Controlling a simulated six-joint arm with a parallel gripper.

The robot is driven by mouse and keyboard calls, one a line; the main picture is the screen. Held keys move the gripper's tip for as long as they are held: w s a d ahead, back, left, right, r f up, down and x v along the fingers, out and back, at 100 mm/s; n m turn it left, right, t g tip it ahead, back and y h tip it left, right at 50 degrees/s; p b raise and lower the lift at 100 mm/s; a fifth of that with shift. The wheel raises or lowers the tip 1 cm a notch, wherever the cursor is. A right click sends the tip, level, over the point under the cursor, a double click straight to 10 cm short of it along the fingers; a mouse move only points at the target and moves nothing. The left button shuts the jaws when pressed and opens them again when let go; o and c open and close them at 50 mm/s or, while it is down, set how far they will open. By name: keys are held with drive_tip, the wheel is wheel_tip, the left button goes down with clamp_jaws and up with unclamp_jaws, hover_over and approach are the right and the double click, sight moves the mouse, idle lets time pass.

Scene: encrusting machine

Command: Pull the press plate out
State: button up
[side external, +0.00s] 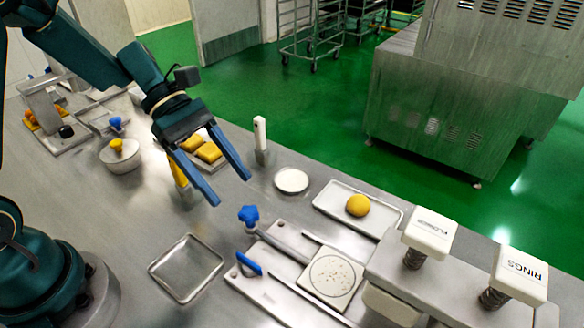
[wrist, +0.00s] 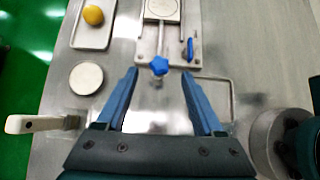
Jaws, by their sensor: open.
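The press plate (side external: 333,277), a pale square with a speckled round face, lies on a metal base (side external: 262,288) in the side external view. A rod runs from it to a blue star-shaped knob (side external: 248,214). My gripper (side external: 232,191) is open and empty, above and just short of the knob. In the wrist view the knob (wrist: 159,66) shows between the fingertips (wrist: 158,74), apart from both. The plate (wrist: 162,9) is partly cut off at the top edge there. A blue lever (side external: 249,264) stands on the base; it also shows in the wrist view (wrist: 190,48).
A tray (side external: 330,210) with a yellow ball (side external: 359,205) and a white disc (side external: 291,180) lie beyond the base. An empty square tray (side external: 186,268) is nearer. The machine body with FLOWERS-like and RINGS blocks (side external: 521,275) stands right.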

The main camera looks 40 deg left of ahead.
drive_tip(key=m, duration=0.3)
drive_tip(key=r+m+y, duration=0.2)
drive_tip(key=m+y, duration=0.7)
drive_tip(key=m, duration=0.9)
hover_over(248, 211)
drive_tip(key=shift+a, duration=0.15)
drive_tip(key=shift+f, duration=2.65)
clamp_jaws()
drive_tip(key=shift+d, duration=0.2)
